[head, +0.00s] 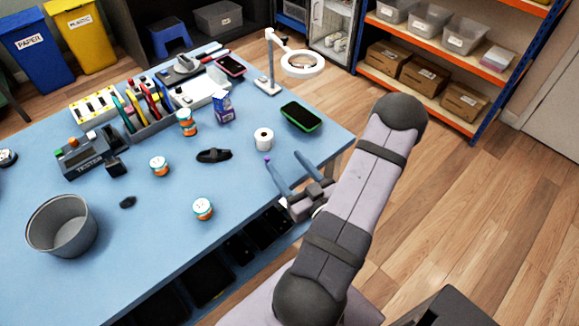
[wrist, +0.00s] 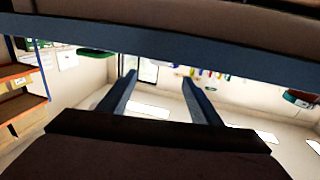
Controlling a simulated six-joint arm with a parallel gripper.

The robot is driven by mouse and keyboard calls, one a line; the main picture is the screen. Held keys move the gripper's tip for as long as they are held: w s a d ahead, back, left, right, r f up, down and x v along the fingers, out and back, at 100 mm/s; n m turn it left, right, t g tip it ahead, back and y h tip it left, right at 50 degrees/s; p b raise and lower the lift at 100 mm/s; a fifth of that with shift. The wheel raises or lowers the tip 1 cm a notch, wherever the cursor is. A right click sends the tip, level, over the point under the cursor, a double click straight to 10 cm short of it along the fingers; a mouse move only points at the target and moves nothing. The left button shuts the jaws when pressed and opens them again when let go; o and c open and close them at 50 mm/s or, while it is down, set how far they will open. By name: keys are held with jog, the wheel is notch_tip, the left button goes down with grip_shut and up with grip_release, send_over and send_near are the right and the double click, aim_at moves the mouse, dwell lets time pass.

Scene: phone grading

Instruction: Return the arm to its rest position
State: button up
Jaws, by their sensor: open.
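My gripper (head: 290,174) is at the right front edge of the blue table (head: 150,272), with its two fingers spread apart and nothing between them. In the wrist view my gripper (wrist: 161,92) also shows open and empty. That view looks upside down or strongly tilted, with the table edge (wrist: 200,52) as a blue band across the top. My arm rises beside the table's right side and bends at a dark elbow. Whether the fingers touch the table cannot be told.
Near my gripper are a white roll (head: 263,139), a phone with a green edge (head: 301,116), a black object (head: 214,155) and a small jar (head: 203,209). A ring lamp (head: 301,64) stands at the back. A grey bin (head: 62,226) is at the left.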

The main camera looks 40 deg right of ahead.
jog(key=shift+s+a, duration=0.1)
jog(key=shift+s, duration=0.2)
dwell(0.4)
